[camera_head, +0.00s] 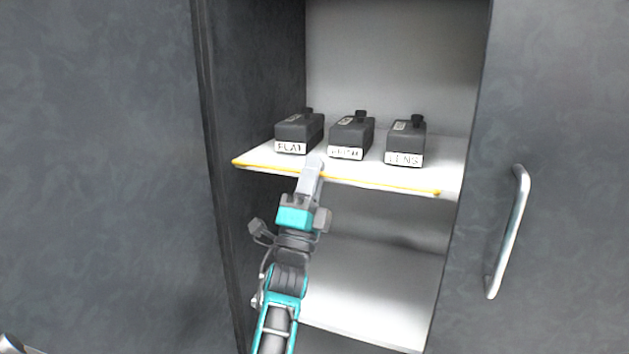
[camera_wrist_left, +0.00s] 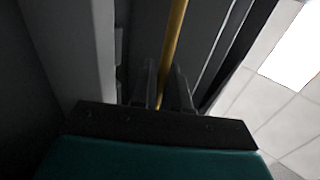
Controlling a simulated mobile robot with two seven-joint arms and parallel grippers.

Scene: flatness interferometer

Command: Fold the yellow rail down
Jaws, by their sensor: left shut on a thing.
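The yellow rail (camera_head: 385,187) runs along the front edge of the white upper shelf, level with the shelf's surface. My left gripper (camera_head: 314,165) reaches up from below to the rail, left of its middle. In the left wrist view the yellow rail (camera_wrist_left: 172,50) passes between the two dark fingers of the left gripper (camera_wrist_left: 165,90), which are shut on it. The gripped stretch of the rail is hidden in the head view by the gripper. My right gripper does not show.
Three dark boxes stand on the upper shelf (camera_head: 275,157) behind the rail: FLAT (camera_head: 300,132), a middle one with an unclear label (camera_head: 351,134), and LENS (camera_head: 406,142). A lower shelf (camera_head: 375,285) is empty. A door handle (camera_head: 510,230) sticks out at the right.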

